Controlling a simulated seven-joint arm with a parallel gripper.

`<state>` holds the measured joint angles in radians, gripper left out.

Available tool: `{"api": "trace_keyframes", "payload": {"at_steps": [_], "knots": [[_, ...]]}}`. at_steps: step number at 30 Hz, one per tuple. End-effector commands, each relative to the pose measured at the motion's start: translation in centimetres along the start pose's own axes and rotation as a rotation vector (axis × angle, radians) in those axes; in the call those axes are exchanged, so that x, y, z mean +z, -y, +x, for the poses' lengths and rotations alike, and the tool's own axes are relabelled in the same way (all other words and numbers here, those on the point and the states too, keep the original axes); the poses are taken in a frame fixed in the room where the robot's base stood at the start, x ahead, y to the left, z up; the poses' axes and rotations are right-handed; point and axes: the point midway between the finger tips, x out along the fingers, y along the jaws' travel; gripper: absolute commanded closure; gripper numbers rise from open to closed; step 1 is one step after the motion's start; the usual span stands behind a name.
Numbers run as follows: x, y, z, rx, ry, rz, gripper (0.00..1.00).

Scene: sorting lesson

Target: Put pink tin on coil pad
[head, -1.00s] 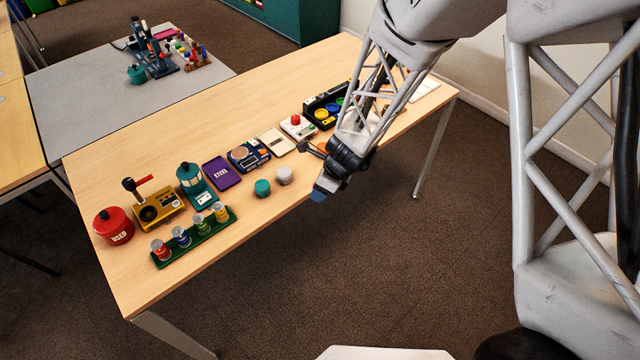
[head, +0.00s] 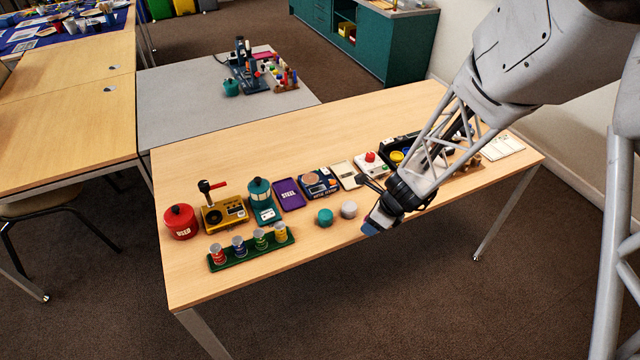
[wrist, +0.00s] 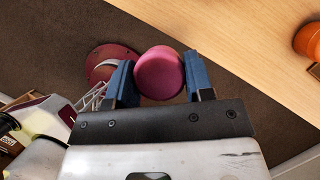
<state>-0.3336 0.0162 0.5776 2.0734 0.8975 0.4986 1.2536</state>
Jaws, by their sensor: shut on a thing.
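The pink tin (wrist: 159,73) is between the two blue fingers of my gripper (wrist: 160,82) in the wrist view, and the gripper is shut on it. I cannot tell for sure which thing is the coil pad; a dark blue device with a round face (head: 319,183) stands in the table's row of objects.
A teal tin (head: 324,217) sits beside the grey one. A green rack (head: 250,250) with several capped jars, a red pot (head: 181,222), a yellow device (head: 225,213), a teal lantern-like thing (head: 262,200) and a purple pad (head: 288,194) stand leftward. The table's back strip is clear.

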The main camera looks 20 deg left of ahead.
Motion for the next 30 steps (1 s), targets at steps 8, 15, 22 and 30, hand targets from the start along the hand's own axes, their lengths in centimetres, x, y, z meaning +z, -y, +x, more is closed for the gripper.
{"api": "trace_keyframes", "payload": {"at_steps": [8,15,22,30], "knots": [[6.5,0.6,1.7,0.059,0.006,-0.195,0.80],[11.8,0.5,3.0,0.107,0.006,-0.352,0.80],[14.3,0.2,3.6,0.131,0.005,-0.429,0.80],[14.7,0.2,3.7,0.134,0.004,-0.441,0.80]]}}
